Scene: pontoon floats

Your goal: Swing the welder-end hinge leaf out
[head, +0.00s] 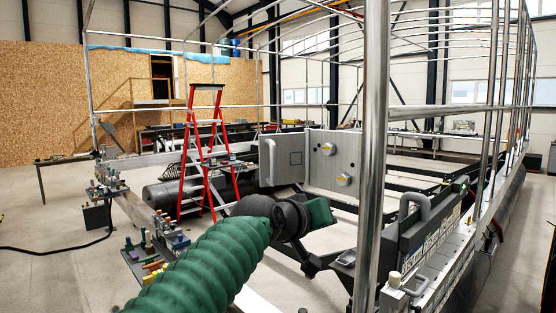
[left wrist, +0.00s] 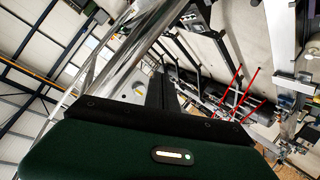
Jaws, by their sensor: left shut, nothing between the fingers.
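A grey hinge leaf (head: 281,160) with a bar handle on its left edge stands upright in the middle of the head view. Beside it on the right is a grey plate (head: 334,160) with two yellow-marked round fittings. I cannot tell from any label which end is the welder end. My left gripper (left wrist: 160,92) is shut and empty, its dark fingers pointing away from its green housing. In the head view that green housing (head: 319,213) is below and in front of the plates, apart from the handle; the fingertips are hard to make out. My right gripper is not in view.
A bright vertical pole (head: 373,150) stands close on the right. A rail with a grey handle (head: 414,207) runs along the right side. A red stepladder (head: 203,150) stands behind at left. A bench with clamps and tools (head: 150,245) lies at lower left.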

